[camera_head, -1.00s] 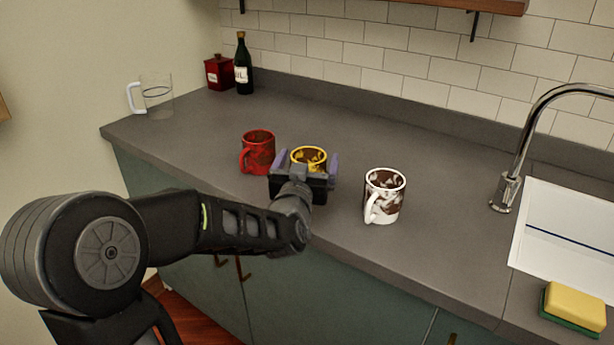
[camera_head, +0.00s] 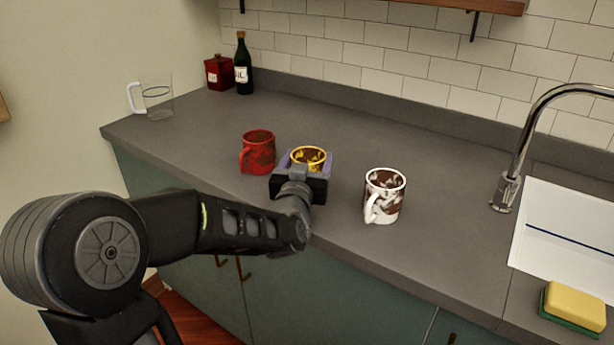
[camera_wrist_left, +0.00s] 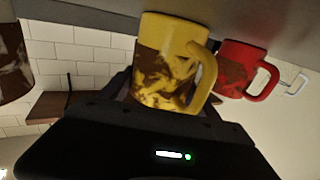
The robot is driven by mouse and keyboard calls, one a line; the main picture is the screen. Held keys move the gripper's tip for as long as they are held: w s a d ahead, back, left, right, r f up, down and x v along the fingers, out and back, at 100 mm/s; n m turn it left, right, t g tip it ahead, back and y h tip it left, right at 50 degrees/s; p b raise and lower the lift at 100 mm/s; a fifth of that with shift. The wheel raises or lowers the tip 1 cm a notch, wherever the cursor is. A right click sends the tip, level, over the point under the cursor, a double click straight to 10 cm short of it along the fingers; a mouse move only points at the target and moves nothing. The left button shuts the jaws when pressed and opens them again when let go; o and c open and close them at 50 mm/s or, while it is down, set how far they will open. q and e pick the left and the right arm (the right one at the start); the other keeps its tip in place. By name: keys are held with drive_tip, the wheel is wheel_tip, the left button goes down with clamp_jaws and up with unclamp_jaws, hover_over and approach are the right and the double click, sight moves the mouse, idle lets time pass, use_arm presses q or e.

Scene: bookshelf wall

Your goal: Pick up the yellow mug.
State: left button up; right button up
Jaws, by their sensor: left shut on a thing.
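The yellow mug (camera_head: 308,155) stands on the grey counter between the red mug and the white mug, with brown patches on it. In the left wrist view the yellow mug (camera_wrist_left: 168,62) appears upside down, with its handle to the right. My left gripper (camera_head: 307,163) is shut on the yellow mug, its fingers on either side of the body. The gripper hides the mug's lower part in the head view. My right gripper is not in view.
A red mug (camera_head: 258,152) stands close to the left of the gripper, and a white-brown mug (camera_head: 385,195) to the right. A glass pitcher (camera_head: 157,97), dark bottle (camera_head: 243,65) and red canister (camera_head: 219,72) stand farther back. A faucet (camera_head: 508,180) and sponge (camera_head: 574,308) are at right.

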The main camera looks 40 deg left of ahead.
use_arm(q)
drive_tip(key=c, duration=0.5)
drive_tip(key=shift+r, duration=0.1)
wheel_tip(320, 180, up, 10)
drive_tip(key=p, duration=0.1)
drive_tip(key=shift+p, duration=0.35)
idle(0.4)
